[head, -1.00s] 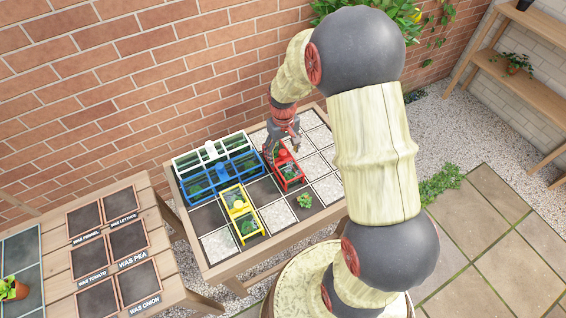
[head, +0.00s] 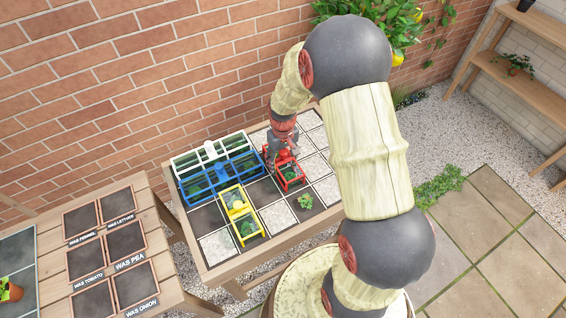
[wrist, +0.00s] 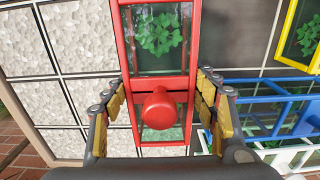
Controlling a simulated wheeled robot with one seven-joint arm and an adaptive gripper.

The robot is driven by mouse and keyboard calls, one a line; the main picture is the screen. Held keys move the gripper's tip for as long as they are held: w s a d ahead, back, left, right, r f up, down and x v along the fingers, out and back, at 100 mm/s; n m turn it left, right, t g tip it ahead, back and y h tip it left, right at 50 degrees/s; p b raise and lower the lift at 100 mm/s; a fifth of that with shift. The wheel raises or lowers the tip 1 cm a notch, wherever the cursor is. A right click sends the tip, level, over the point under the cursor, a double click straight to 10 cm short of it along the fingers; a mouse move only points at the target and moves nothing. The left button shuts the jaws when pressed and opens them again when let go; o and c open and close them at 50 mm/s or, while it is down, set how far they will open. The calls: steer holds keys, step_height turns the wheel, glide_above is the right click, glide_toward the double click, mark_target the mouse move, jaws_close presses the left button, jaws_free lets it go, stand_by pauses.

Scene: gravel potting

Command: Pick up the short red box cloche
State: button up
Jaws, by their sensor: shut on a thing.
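The short red box cloche (head: 290,172) has a red frame, clear panes and a round red knob. It is over the tiled table, with a green leafy plant (wrist: 160,28) showing through its pane in the wrist view. My gripper (wrist: 160,97) is shut on the red cloche (wrist: 122,62), one finger at each side of its frame, with the knob between them. In the head view my gripper (head: 281,155) is at the cloche's back end and its fingers are partly hidden. I cannot tell whether the cloche touches the tiles.
Blue (head: 198,189), white (head: 180,161) and yellow (head: 262,233) cloches stand close together left of the red one. A small bare plant (head: 305,201) sits on a tile in front. Pale gravel tiles (head: 327,188) lie clear to the right. A brick wall (head: 110,80) rises behind.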

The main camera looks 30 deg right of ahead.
steer(key=c, duration=0.6)
